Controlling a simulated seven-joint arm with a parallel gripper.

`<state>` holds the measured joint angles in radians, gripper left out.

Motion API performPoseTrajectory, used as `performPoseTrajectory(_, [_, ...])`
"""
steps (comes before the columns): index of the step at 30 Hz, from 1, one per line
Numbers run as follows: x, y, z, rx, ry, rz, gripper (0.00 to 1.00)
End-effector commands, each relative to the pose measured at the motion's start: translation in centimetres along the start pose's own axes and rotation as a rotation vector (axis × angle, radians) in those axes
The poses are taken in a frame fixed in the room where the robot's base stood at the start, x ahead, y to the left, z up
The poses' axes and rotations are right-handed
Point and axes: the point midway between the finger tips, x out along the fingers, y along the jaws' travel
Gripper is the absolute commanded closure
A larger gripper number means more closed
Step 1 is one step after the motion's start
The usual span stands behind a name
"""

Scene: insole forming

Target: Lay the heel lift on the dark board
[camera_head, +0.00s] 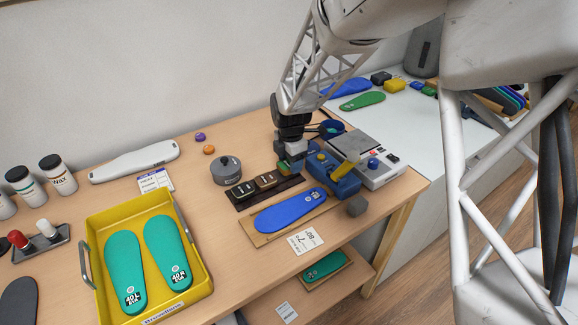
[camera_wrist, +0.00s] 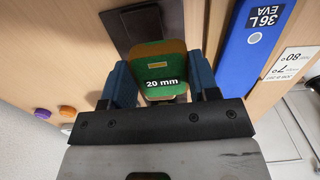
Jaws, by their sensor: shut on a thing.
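The heel lift (camera_wrist: 160,70), a green block with orange edges and a "20 mm" label, is clamped between the two blue fingers of my gripper (camera_wrist: 160,88) in the wrist view. In the head view my gripper (camera_head: 291,163) is above the far right end of the dark board (camera_head: 292,182). In the wrist view a bare dark surface (camera_wrist: 150,22), apparently the board's end, shows just beyond the heel lift. The gap between lift and board is hard to judge.
A blue insole (camera_head: 290,211) lies on a wooden plate in front of the board. A grey cylinder (camera_head: 226,170) stands to its left. A blue device (camera_head: 333,176) and a grey-white machine (camera_head: 372,163) stand close right. A yellow tray (camera_head: 97,262) holds teal insoles.

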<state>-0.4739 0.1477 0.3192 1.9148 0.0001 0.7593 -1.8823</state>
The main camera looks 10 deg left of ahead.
Motion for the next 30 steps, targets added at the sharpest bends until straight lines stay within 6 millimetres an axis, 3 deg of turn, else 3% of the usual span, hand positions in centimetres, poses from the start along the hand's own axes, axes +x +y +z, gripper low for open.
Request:
performPoseTrajectory(6, [0.2,1.5,0.5,0.0,0.0,0.0,0.67])
performPoseTrajectory(19, [0.4,1.7,0.6,0.0,0.0,-0.001,0.67])
performPoseTrajectory(30, [3.5,1.6,0.6,0.0,0.0,-0.001,0.67])
